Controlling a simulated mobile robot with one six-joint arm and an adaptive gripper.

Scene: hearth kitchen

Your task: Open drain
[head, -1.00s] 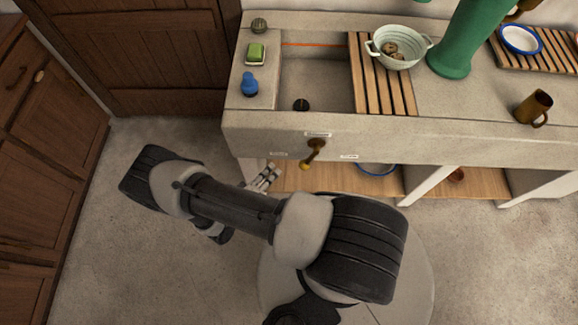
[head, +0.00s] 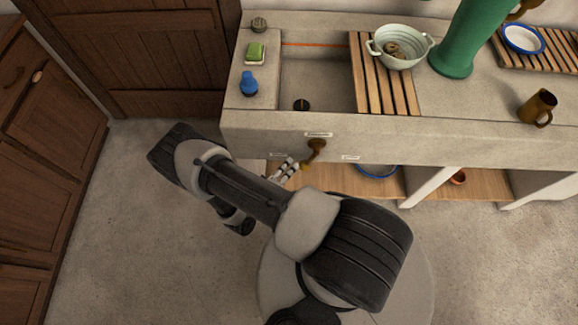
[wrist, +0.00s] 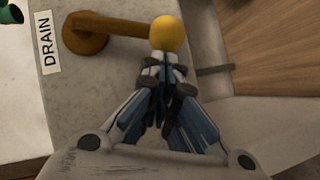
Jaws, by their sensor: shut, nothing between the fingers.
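The drain lever (head: 316,150) is a brass handle on the front face of the stone sink, under a small label. In the wrist view the brass lever (wrist: 120,27) runs from its round mount to a yellow ball knob (wrist: 168,34), beside a label reading DRAIN (wrist: 45,42). My gripper (head: 292,166) is shut and empty at the knob end of the lever. In the wrist view my gripper's fingertips (wrist: 165,60) sit right at the knob; whether they touch it I cannot tell. A dark round drain plug (head: 301,104) lies in the sink basin (head: 320,80).
A blue bottle (head: 249,84) and a green sponge (head: 256,51) stand left of the basin. A colander (head: 400,46) sits on a slatted board (head: 372,85). A wooden shelf (head: 330,180) is below the sink. The floor at left is clear.

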